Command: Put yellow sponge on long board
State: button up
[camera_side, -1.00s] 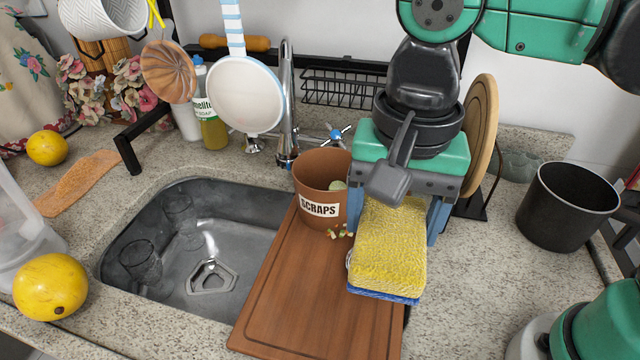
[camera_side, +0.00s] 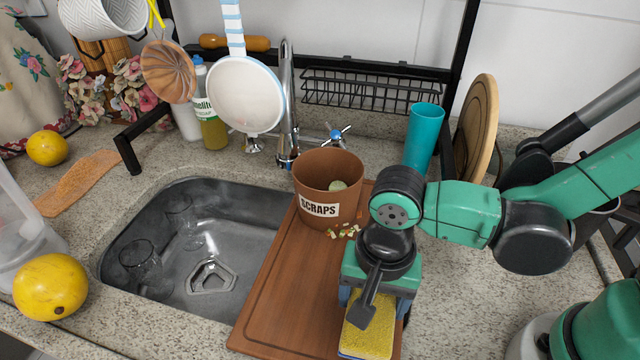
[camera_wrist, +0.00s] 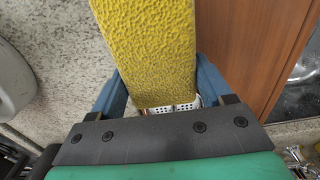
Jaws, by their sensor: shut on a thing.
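The yellow sponge (camera_side: 369,336) with a blue underside is held in my gripper (camera_side: 378,300), over the front right part of the long board. In the wrist view the sponge (camera_wrist: 150,50) sits between the two blue fingers of my gripper (camera_wrist: 158,95), which are shut on it. The long board (camera_side: 290,285) is brown wood and lies along the right side of the sink. It also shows at the right of the wrist view (camera_wrist: 245,40). I cannot tell whether the sponge touches the board; my gripper hides part of both.
A brown scraps pot (camera_side: 328,188) stands on the board's back part, with crumbs (camera_side: 343,231) beside it. A teal cup (camera_side: 422,138) stands behind my arm. The steel sink (camera_side: 190,240) holds glasses (camera_side: 143,265). The board's front left is clear.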

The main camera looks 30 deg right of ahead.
aim_at(374, 297)
jog(key=shift+f, duration=0.95)
jog(key=shift+f, duration=0.1)
jog(key=o, duration=1.2)
notch_tip(374, 297, up, 12)
jog(key=w+d+n+t, duration=0.2)
jog(key=d+n, duration=0.1)
jog(key=d, duration=0.2)
jog(key=w+d+n+t, duration=0.2)
jog(key=d+n, duration=0.1)
jog(key=d, duration=0.2)
jog(key=w+d+n+t, duration=0.2)
jog(key=d+n+t, duration=0.1)
jog(key=d, duration=0.2)
jog(key=shift+w+d, duration=0.15)
